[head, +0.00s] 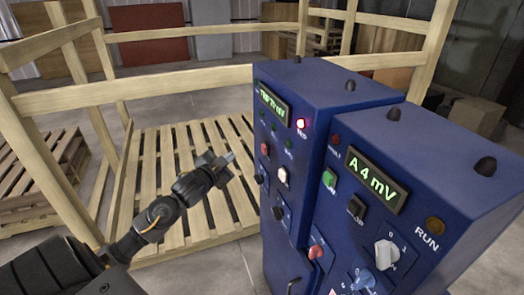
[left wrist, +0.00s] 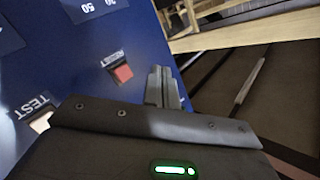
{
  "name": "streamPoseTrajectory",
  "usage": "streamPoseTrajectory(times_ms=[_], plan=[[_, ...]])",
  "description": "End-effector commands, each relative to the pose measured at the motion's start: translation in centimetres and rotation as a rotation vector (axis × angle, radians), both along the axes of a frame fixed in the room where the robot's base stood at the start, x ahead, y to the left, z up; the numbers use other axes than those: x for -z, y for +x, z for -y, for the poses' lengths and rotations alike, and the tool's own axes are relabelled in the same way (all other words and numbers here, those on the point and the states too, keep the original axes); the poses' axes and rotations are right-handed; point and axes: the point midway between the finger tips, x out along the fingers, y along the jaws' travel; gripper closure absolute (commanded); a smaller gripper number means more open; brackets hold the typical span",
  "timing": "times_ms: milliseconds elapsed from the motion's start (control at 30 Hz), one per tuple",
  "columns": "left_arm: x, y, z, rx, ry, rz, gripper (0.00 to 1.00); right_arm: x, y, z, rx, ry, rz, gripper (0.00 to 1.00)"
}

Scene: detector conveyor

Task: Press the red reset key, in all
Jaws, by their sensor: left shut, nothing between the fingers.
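The red reset key (head: 265,148) is on the front of the left blue cabinet (head: 312,95), above and left of a white key (head: 283,175). In the left wrist view the red key (left wrist: 122,74) sits under the label RESET, and the white key (left wrist: 40,122) is by the label TEST. My left gripper (head: 229,159) is shut and empty, left of the cabinet front and apart from the red key in the head view. In the left wrist view its fingertips (left wrist: 164,72) are just right of the key. My right gripper is out of view.
A second blue cabinet (head: 400,150) stands at right with a green key (head: 329,178), a black key (head: 356,207), a display and knobs. A red lamp (head: 301,124) glows on the left cabinet. A wooden pallet (head: 190,222) and rail frame stand behind my arm.

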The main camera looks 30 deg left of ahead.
Motion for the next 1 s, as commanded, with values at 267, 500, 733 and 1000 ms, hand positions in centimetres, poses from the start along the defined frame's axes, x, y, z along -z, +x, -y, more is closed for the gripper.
streamPoseTrajectory(times_ms=[267, 500, 733, 1000], plan=[[0.3, 3.1, 2.1, 0.001, -0.003, 0.004, 1.00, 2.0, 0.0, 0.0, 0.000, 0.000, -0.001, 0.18], [0.1, 5.4, 3.7, 0.001, -0.002, 0.002, 1.00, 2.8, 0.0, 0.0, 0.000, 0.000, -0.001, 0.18], [0.0, 6.3, 4.4, 0.000, -0.001, 0.001, 1.00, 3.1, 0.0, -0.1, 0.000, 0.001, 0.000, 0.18], [0.0, 6.4, 4.5, 0.002, 0.001, 0.000, 1.00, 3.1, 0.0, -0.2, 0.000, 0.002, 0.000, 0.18]])
